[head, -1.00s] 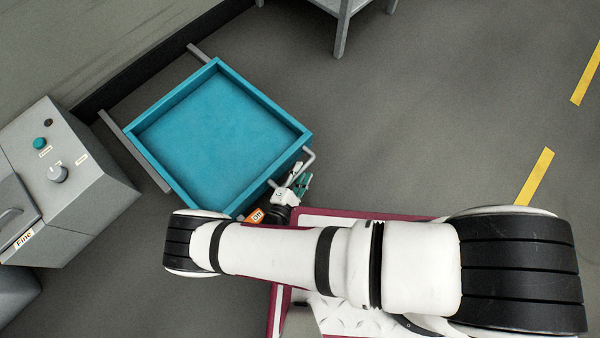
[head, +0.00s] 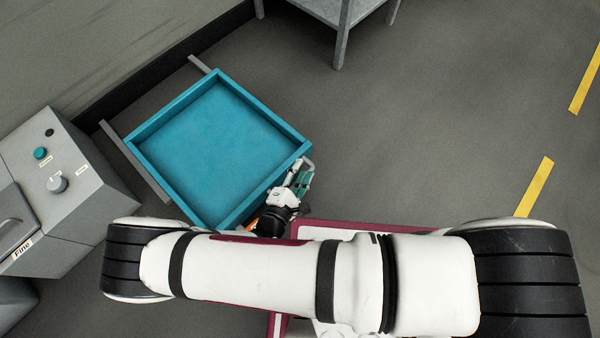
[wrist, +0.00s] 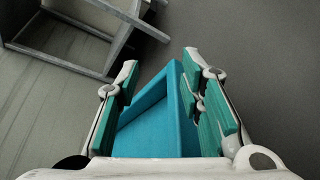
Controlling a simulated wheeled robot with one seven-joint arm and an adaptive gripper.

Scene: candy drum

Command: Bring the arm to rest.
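The blue drawer (wrist: 155,128) shows beyond and between the fingers. My white arm with black joints stretches across the lower part of the head view.
The drawer is empty inside, with grey rails (head: 135,160) at its back left. A grey control cabinet (head: 85,205) with a knob and a teal button stands at left. A grey metal table (head: 343,40) stands at the top. Floor to the right is open, with yellow stripes (head: 535,187).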

